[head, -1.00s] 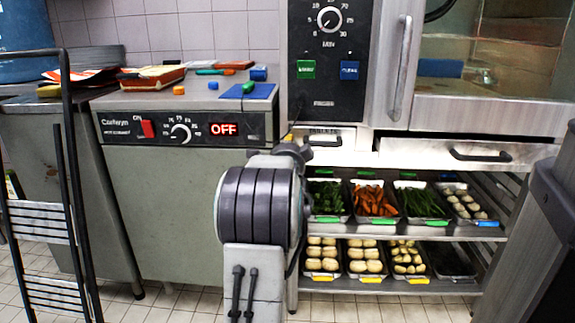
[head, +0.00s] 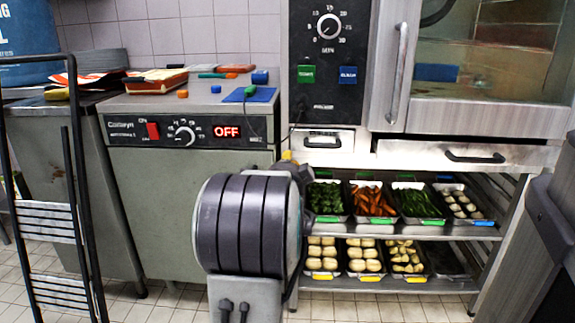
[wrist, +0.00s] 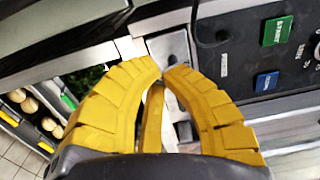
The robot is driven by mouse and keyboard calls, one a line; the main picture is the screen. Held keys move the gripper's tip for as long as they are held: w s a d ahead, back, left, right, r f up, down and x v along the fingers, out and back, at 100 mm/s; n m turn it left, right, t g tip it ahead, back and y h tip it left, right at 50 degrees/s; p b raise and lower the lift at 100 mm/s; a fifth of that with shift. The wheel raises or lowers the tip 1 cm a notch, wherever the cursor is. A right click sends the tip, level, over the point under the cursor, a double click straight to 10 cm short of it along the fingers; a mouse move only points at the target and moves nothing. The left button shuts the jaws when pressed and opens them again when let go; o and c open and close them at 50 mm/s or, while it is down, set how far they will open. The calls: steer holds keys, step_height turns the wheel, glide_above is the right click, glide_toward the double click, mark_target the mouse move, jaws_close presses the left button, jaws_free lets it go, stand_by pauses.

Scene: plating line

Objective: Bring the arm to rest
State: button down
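My arm stands folded in the middle of the head view, in front of the gap between the counter unit and the oven. My gripper shows only as a small yellow patch (head: 287,156) behind the arm's top. In the wrist view my gripper (wrist: 164,70) has yellow ribbed fingers with their tips drawn together. Nothing is seen between them. Beyond the fingertips is the grey metal front of the oven, apparently with a drawer handle close behind; I cannot tell the exact gap.
The counter unit (head: 190,210) with its lit OFF display stands left, with a blue board (head: 262,95) on top. The oven panel (head: 327,70) and drawer handle (head: 475,157) are right, above shelves of food trays (head: 375,222). A black rack (head: 60,210) stands at far left.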

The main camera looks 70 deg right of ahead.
steer(key=shift+v, duration=1.3)
